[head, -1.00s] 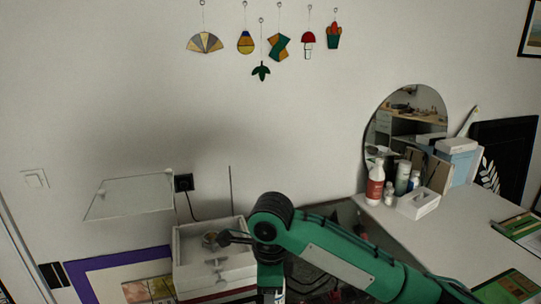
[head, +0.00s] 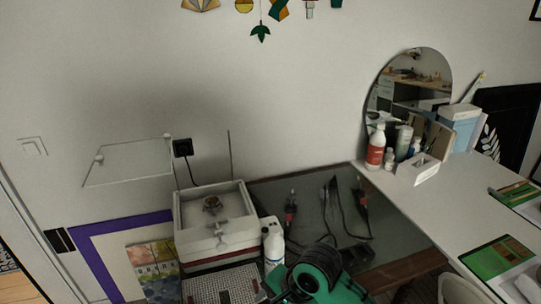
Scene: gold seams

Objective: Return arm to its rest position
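A green and black link of my arm (head: 318,272) shows at the bottom centre, low over the front of the bench. Its gripper is out of view below the picture edge, and the other arm is not in view. A white box (head: 213,247) with a small metal piece on top stands left of the arm link. A white bottle (head: 273,248) stands between the box and the arm link, close to both in the picture. Whether the link touches anything cannot be told.
A dark glass worktop (head: 300,212) holds tools with cords. A perforated plate (head: 222,287) lies in front of the white box. A clear shelf (head: 130,161) juts from the wall.

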